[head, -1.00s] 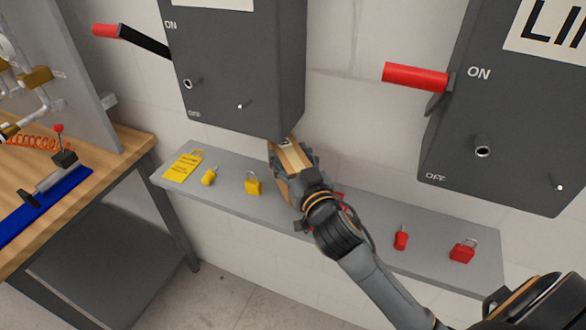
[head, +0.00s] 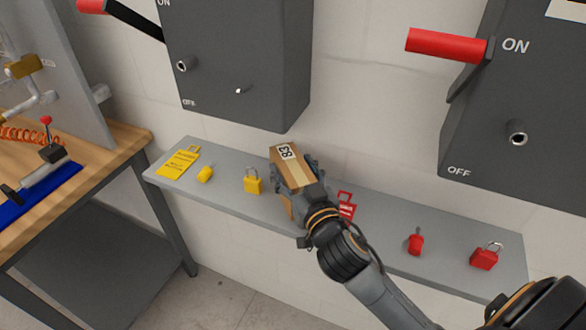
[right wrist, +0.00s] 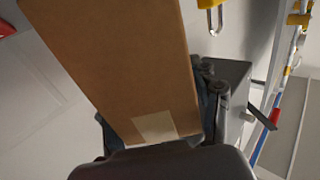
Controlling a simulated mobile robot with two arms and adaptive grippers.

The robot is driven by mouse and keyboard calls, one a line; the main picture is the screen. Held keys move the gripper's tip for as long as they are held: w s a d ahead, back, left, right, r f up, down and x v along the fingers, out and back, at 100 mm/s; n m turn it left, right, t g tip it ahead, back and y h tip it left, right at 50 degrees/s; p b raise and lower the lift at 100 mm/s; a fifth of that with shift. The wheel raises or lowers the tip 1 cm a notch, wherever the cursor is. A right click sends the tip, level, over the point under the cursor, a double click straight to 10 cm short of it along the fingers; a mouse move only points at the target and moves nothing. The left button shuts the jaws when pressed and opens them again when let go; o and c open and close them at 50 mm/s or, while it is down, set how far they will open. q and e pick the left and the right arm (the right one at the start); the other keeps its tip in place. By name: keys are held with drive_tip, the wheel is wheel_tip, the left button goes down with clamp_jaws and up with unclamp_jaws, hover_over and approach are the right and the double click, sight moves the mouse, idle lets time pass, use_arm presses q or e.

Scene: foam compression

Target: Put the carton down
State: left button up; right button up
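The carton (head: 284,176) is a brown cardboard box with paler tape and a white "83" label on top. In the head view it is over the middle of the grey shelf (head: 226,196), between the yellow padlock and the red tag. My right gripper (head: 300,176) is shut around its sides. In the right wrist view the carton (right wrist: 115,60) fills much of the picture, close to the gripper, with a tape patch at its near end. Its underside is hidden, so I cannot tell whether it touches the shelf. My left gripper is not in view.
The shelf also holds a yellow tag (head: 180,162), yellow plug (head: 205,173), yellow padlock (head: 252,181), red tag (head: 346,205), red plug (head: 416,241) and red padlock (head: 485,257). Two grey switch boxes (head: 245,60) (head: 540,130) hang above. A wooden bench (head: 110,150) stands left.

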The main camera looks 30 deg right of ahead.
drive_tip(key=shift+o, duration=1.2)
drive_tip(key=shift+r, duration=0.1)
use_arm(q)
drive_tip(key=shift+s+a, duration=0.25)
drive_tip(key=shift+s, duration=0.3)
